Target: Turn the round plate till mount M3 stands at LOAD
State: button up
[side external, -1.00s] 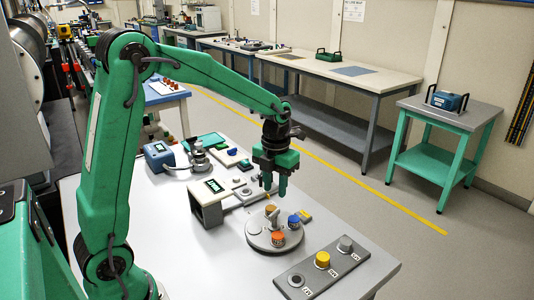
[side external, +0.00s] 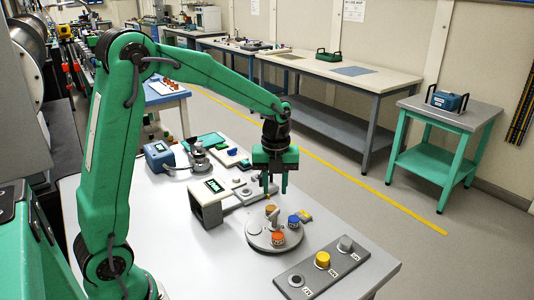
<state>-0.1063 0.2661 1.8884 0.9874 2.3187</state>
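The round grey plate (side external: 262,241) lies on the white table. It carries an orange mount (side external: 278,238) at the front, a blue mount (side external: 293,221) at the right and a tan mount (side external: 269,210) at the back. A grey upright piece (side external: 274,219) stands near the plate's middle. A small yellow marker (side external: 305,215) lies beside the plate at the back right. I cannot read any M3 or LOAD lettering. My gripper (side external: 275,190) points down above the back of the plate, its two fingers apart with nothing seen between them.
A grey box with a display (side external: 210,203) stands to the left. Small parts (side external: 238,156) lie behind. The table's front left is clear.

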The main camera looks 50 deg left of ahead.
aim_at(274, 212)
jog(key=n, duration=2.1)
jog(key=shift+n, duration=0.4)
jog(key=n, duration=0.7)
jog(key=shift+f, duration=3.95)
